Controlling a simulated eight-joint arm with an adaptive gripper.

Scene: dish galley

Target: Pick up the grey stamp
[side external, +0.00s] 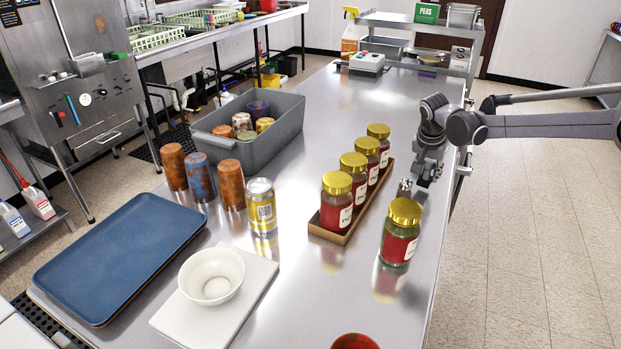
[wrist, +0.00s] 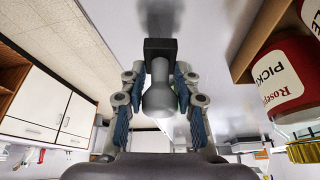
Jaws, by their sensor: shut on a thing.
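The grey stamp (wrist: 158,92) shows in the wrist view, with a rounded grey handle and a dark square base. My gripper (wrist: 160,100) is shut on the handle, with a blue-padded finger on each side. The base points away from the gripper, towards the steel counter. I cannot tell whether the base touches the counter. In the side view my gripper (side external: 407,190) is low over the counter's right side, just behind a lone gold-lidded jar (side external: 399,246). That jar hides the fingertips, and I cannot make out the stamp there.
A wooden tray (side external: 335,236) with several gold-lidded jars stands left of my gripper, close by in the wrist view (wrist: 240,65). A gold can (side external: 262,206), patterned cups, a grey bin (side external: 285,125), a blue tray (side external: 120,255) and a white bowl (side external: 211,275) lie farther left.

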